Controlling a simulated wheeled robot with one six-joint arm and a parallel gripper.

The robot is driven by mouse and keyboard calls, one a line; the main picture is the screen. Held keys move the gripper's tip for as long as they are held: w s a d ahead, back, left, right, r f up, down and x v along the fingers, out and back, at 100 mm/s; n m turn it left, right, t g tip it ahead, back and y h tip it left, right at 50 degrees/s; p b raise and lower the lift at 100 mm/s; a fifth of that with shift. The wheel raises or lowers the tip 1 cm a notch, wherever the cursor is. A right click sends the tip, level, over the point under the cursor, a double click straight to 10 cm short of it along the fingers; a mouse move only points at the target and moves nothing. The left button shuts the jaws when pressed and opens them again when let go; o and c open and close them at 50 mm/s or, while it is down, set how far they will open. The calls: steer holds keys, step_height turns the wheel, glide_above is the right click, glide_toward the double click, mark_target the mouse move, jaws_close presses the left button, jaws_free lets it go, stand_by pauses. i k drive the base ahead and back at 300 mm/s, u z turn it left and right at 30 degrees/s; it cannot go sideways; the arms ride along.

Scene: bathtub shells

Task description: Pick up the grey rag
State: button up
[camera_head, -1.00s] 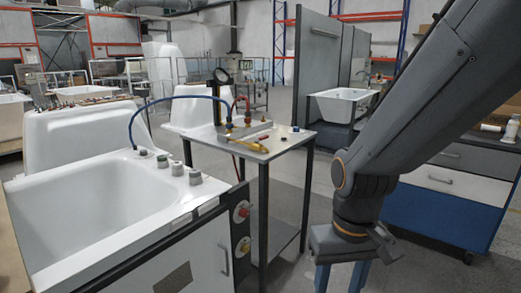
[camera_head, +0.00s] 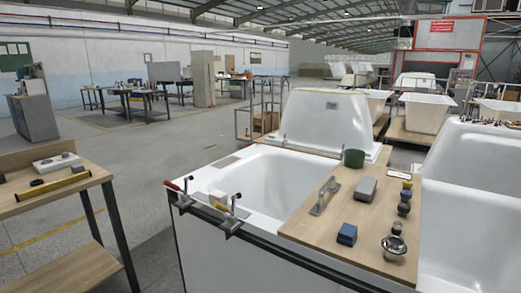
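A small grey block-shaped item (camera_head: 365,188) lies on the wooden board across the white bathtub. It may be the folded grey rag, but it is too small to tell. No other thing in view looks clearly like a grey rag. My gripper and arm are not in view now.
Clamps (camera_head: 234,216) stand on the bathtub's (camera_head: 260,190) front rim. A wooden workbench (camera_head: 50,182) stands left. Grey floor is open behind it.

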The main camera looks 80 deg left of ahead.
mark_target(77, 168)
steer(key=u, duration=3.9)
